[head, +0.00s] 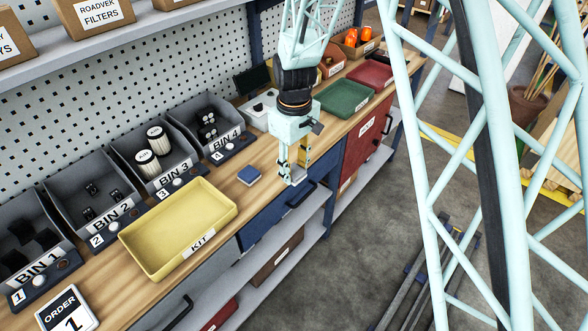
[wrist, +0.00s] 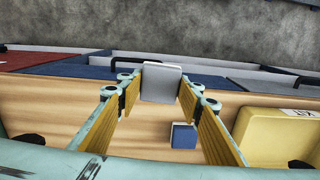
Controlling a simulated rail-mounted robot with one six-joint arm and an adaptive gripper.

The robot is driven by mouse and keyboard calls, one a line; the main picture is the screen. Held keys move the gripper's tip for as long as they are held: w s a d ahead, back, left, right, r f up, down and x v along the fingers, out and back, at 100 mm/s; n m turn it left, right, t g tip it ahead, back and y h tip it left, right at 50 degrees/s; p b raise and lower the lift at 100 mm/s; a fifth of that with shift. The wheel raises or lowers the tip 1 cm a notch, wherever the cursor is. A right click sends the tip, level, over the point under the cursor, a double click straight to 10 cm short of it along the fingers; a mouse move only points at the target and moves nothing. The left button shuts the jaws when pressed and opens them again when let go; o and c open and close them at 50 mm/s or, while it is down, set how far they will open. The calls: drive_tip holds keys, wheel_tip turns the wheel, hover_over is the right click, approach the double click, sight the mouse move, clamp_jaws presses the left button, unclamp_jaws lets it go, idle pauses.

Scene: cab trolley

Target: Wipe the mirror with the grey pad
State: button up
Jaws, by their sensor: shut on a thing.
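My gripper (head: 292,178) is above the front edge of the wooden bench, pointing down, right of a small blue block. In the wrist view, my gripper (wrist: 162,88) is shut on a flat light-grey rectangular piece, which looks like the grey pad (wrist: 162,84). The pad sits between the yellow-faced fingertips and shows small and pale in the head view (head: 297,177). I cannot pick out a mirror for certain. A dark tilted panel (head: 252,79) stands at the back of the bench, and I cannot tell what it is.
The blue block (head: 249,175) lies on the bench, also in the wrist view (wrist: 183,136). A yellow KIT tray (head: 178,270) is to the left. Numbered bins (head: 160,180) line the back. Green (head: 345,112) and red (head: 372,84) trays are farther along. Bare wood surrounds the block.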

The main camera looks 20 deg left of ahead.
drive_tip(key=shift+o, duration=1.3)
drive_tip(key=shift+c, duration=0.9)
drive_tip(key=shift+w+d+f, duration=0.2)
drive_tip(key=shift+d+f, duration=0.25)
drive_tip(key=shift+d, duration=0.05)
drive_tip(key=d+f+m+b, duration=0.2)
drive_tip(key=d+f+m, duration=0.2)
drive_tip(key=d+f, duration=0.4)
drive_tip(key=w+d+f+m+b, duration=0.1)
drive_tip(key=d+f+m, duration=0.3)
drive_tip(key=d+f, duration=0.5)
drive_tip(key=d+f+m+b, duration=0.2)
drive_tip(key=d+f, duration=0.7)
drive_tip(key=d, duration=1.1)
drive_tip(key=shift+w+m+b, duration=0.35)
drive_tip(key=shift+w+m, duration=0.05)
drive_tip(key=shift+m, duration=0.8)
drive_tip(key=shift+f, duration=0.1)
